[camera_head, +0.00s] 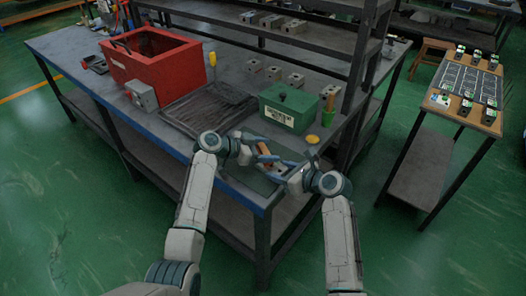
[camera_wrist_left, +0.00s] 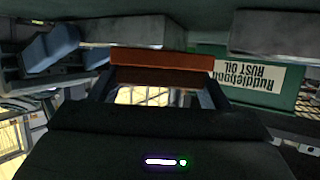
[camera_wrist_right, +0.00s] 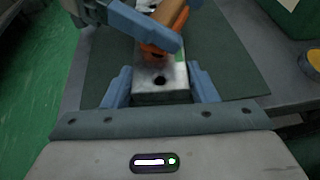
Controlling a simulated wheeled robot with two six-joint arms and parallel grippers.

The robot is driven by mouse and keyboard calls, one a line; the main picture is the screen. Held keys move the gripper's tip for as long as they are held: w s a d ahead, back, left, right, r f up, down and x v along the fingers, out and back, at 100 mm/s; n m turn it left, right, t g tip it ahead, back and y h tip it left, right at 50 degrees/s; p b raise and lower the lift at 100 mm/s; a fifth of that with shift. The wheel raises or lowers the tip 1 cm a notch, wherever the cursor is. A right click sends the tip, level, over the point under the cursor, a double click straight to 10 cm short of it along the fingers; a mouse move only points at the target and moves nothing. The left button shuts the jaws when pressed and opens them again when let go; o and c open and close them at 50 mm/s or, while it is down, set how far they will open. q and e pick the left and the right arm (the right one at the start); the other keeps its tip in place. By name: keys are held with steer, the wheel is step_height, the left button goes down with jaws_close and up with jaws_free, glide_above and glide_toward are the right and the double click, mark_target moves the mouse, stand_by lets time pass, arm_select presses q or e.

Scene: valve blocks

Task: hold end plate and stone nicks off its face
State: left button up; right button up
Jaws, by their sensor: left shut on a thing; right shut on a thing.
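An orange-brown stone (camera_wrist_left: 160,60) is clamped between the fingers of my left gripper (camera_wrist_left: 160,84); it also shows in the right wrist view (camera_wrist_right: 168,15). A grey metal end plate with a dark hole (camera_wrist_right: 160,90) sits between the blue fingers of my right gripper (camera_wrist_right: 160,88), which is shut on it. The stone's orange end lies over the far end of the plate; I cannot tell whether they touch. In the head view both grippers, left (camera_head: 262,152) and right (camera_head: 280,170), meet above the bench's front corner, and the plate is mostly hidden.
A dark green mat (camera_wrist_right: 105,65) lies beneath. A red bin (camera_head: 150,65) and dark ribbed tray (camera_head: 208,108) are to the left. Several grey blocks (camera_head: 273,73) line the bench's back.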

arm_select(q)
steer(key=shift+s+a, duration=0.75)
steer(key=shift+s, duration=0.1)
steer(key=shift+w+d, duration=0.8)
steer(key=shift+w, duration=0.1)
steer(key=shift+s+a, duration=0.85)
steer(key=shift+s, duration=0.1)
steer(key=shift+w+d, duration=0.8)
steer(key=shift+w, duration=0.15)
steer(key=shift+s+a, duration=0.4)
steer(key=shift+s, duration=0.1)
steer(key=shift+r, duration=3.5)
